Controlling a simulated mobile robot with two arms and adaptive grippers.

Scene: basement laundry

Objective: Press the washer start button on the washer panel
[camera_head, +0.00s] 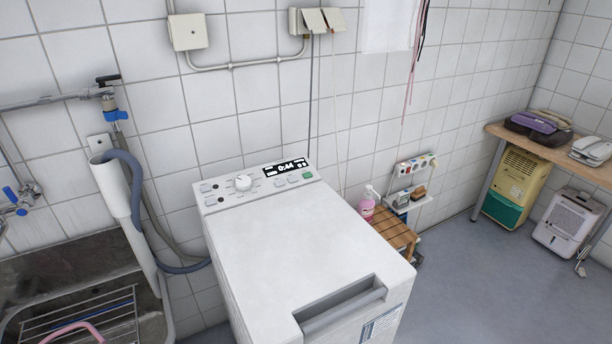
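A white top-loading washer (290,245) stands against the tiled wall in the middle of the head view. Its panel (225,196) runs along the back edge, with a round white dial (243,182) and a lit black display (285,168) that seems to read 0:44. Several small buttons line the panel. A green button (307,175) sits at its right end, below the display; its label is too small to read. Nothing covers the panel. Neither of my grippers shows in this view.
A sink (60,256) with a wire rack stands left of the washer, beside a grey drain hose (133,180). To the right are a wooden stool (396,232), a pink bottle (368,204) and a wooden table (560,147). Floor (480,290) at the front right is clear.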

